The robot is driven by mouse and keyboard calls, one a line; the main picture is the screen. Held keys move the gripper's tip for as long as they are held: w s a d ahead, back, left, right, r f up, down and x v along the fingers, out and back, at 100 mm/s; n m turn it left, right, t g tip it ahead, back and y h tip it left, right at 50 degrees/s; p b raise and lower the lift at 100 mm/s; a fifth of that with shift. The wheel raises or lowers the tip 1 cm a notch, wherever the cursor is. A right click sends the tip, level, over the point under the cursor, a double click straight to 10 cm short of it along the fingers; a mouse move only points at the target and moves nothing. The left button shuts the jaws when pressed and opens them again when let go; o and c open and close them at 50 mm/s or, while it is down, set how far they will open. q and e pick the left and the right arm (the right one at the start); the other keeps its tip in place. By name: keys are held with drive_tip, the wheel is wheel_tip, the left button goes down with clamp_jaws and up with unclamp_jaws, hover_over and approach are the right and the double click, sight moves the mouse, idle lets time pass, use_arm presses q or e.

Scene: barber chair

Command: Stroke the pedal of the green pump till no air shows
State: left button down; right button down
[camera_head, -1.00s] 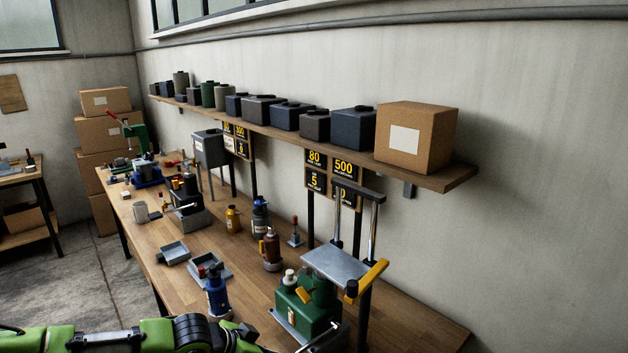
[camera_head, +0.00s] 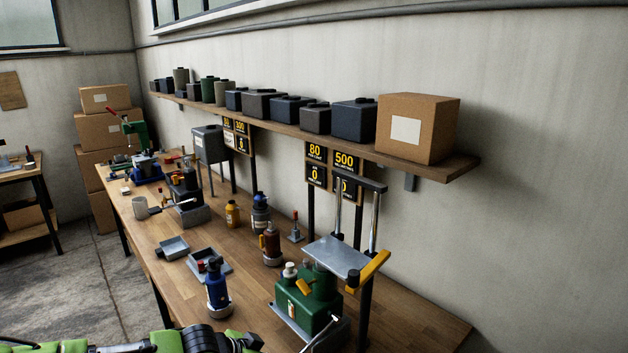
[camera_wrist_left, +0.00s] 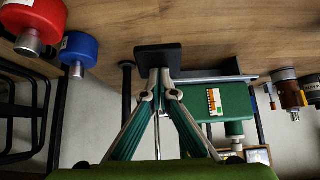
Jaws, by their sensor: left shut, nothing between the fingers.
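The green pump (camera_head: 300,306) stands near the front of the wooden bench, with a steel plate and yellow-ended lever above it. A thin silver rod (camera_head: 322,335) slants from its base toward the bottom edge. In the left wrist view its green body (camera_wrist_left: 228,101) shows a striped gauge label. A black pad (camera_wrist_left: 158,55), seemingly the pedal, lies at the tips of my left gripper (camera_wrist_left: 161,78). The gripper is shut and empty; whether it touches the pad is unclear. In the head view the gripper is below the frame. The lower-left display panel (camera_head: 315,173) behind the pump reads 0.
A blue bottle (camera_head: 217,289) stands left of the pump, and a brown one (camera_head: 271,244) behind it. Grey trays (camera_head: 206,263) lie further left. A shelf (camera_head: 440,172) with boxes runs along the wall. The bench right of the pump is clear.

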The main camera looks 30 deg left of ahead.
use_arm(q)
drive_tip(key=r+p, duration=0.3)
drive_tip(key=shift+s+a+r, duration=0.15)
drive_tip(key=shift+s+r, duration=0.1)
drive_tip(key=shift+s, duration=0.05)
drive_tip(key=shift+r+b, duration=0.3)
drive_tip(key=shift+r, duration=0.05)
drive_tip(key=shift+s+r, duration=0.1)
drive_tip(key=shift+r, duration=0.65)
drive_tip(key=shift+r, duration=0.3)
drive_tip(key=shift+w+r, duration=0.2)
drive_tip(key=shift+r, duration=2.5)
